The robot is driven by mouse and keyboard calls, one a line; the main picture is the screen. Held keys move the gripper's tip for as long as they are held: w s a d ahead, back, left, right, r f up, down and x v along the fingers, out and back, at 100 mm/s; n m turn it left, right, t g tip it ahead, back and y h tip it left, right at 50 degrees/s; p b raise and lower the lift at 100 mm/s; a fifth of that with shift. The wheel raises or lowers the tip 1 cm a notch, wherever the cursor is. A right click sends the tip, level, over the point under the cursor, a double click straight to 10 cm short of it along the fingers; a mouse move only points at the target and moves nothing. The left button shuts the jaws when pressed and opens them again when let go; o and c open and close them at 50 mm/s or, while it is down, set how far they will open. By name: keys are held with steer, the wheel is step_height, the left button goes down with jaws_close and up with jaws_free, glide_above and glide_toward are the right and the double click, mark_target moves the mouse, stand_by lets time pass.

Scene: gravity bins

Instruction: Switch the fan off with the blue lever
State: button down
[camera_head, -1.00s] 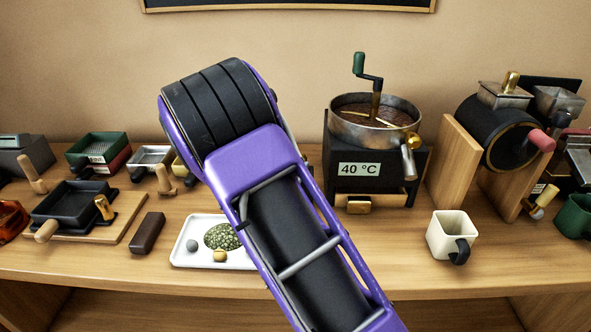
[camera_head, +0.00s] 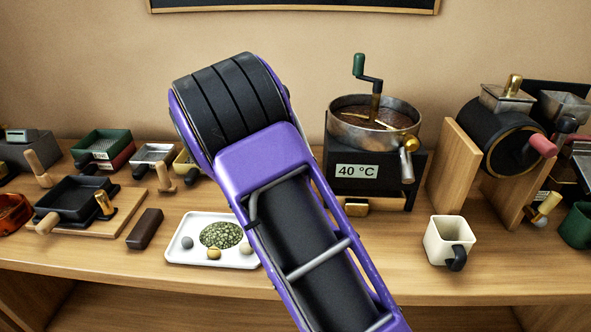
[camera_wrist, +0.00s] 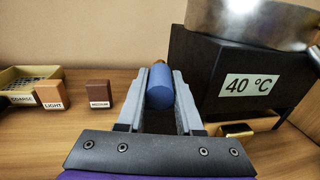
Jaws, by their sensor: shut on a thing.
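In the wrist view, a blue lever knob (camera_wrist: 160,88) sits between the two grey fingers of my gripper (camera_wrist: 160,98). The fingers are shut on it, one along each side. A little brass shows at the far end of the knob. The knob is just left of the black box (camera_wrist: 200,75) with the "40 °C" label. In the head view my purple arm hides the gripper and the blue lever. The black box (camera_head: 395,175) carries a round metal pan (camera_head: 345,132) with a green-handled crank (camera_head: 358,65). The fan itself cannot be made out.
Blocks labelled "LIGHT" (camera_wrist: 52,95) and "MEDIUM" (camera_wrist: 98,94) stand left of my gripper. A white tray (camera_head: 180,255) and a cream mug (camera_head: 437,240) are near the table's front. A drum roaster (camera_head: 490,125) stands at the right.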

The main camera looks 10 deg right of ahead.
steer(key=c, duration=0.6)
jaws_free()
steer(key=v, duration=1.7)
steer(key=shift+s, duration=0.25)
